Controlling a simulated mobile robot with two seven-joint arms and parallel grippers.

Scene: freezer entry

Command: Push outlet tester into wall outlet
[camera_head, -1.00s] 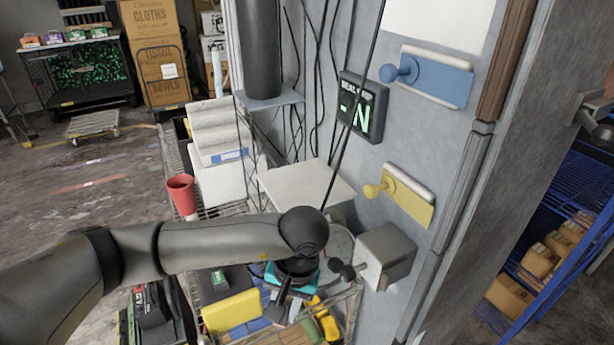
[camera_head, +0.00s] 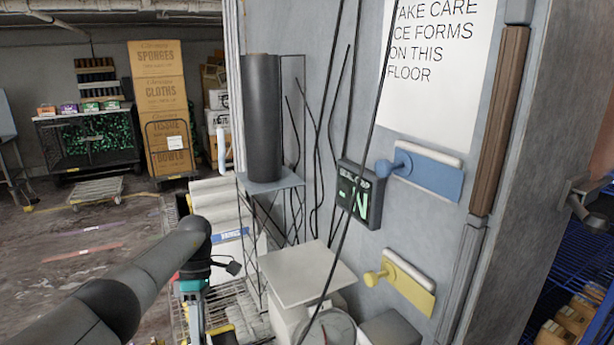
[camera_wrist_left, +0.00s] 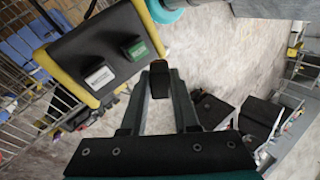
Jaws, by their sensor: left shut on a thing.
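My left gripper (camera_head: 196,318) hangs below the wrist at the bottom of the head view, over the wire cart. In the left wrist view its two fingers (camera_wrist_left: 160,78) are closed on a small dark block (camera_wrist_left: 160,80), which looks like the outlet tester. The block is held clear of the surfaces below; its prongs cannot be made out. I cannot pick out the wall outlet for certain. A grey box (camera_head: 391,331) sits low on the grey wall, cut by the bottom edge, and its front is hidden. My right gripper is out of view.
A black and yellow case (camera_wrist_left: 88,55) with a white and a green label lies near the fingers. A white platform scale (camera_head: 304,272), a stand with a dark cylinder (camera_head: 262,120) and hanging cables crowd the wall. Blue (camera_head: 430,177) and yellow (camera_head: 408,290) knobbed plates stick out.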

